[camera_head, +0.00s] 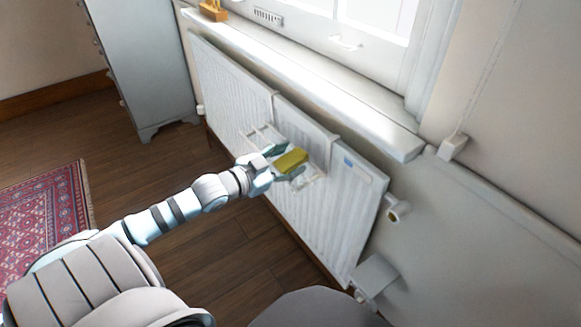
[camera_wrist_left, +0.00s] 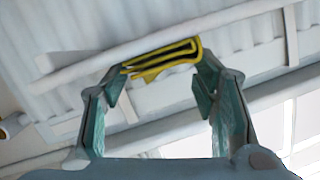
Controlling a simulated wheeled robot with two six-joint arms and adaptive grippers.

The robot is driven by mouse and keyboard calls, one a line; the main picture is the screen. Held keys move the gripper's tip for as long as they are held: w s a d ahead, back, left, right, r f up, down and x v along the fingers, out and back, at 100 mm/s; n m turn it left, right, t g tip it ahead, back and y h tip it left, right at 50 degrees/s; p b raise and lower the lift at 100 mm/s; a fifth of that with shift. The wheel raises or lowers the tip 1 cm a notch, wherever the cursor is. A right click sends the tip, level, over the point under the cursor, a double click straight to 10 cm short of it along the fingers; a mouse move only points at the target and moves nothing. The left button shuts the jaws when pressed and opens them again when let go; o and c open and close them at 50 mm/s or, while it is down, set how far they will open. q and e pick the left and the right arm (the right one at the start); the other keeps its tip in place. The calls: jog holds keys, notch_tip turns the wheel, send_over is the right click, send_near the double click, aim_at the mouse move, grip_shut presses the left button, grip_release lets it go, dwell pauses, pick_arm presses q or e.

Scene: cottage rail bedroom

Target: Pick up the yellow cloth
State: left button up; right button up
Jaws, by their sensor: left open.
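The yellow cloth (camera_head: 291,160) is a small folded piece at a white rail rack (camera_head: 312,181) that hangs on the front of the radiator. My left gripper (camera_head: 286,163) is open, with its fingers on either side of the cloth. In the left wrist view the cloth (camera_wrist_left: 165,58) shows its dark-edged folds at the far end of the open fingers (camera_wrist_left: 158,88). I cannot tell whether the fingers touch it. My right gripper is not in view.
The white radiator (camera_head: 345,215) stands below the window sill (camera_head: 320,85). A valve (camera_head: 397,209) sticks out at its right end. A grey-blue cabinet (camera_head: 150,60) stands at the back left. A red patterned rug (camera_head: 45,215) lies on the wooden floor.

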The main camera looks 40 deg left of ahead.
pick_arm(q)
jog(key=shift+r, duration=0.1)
jog(key=c, duration=0.8)
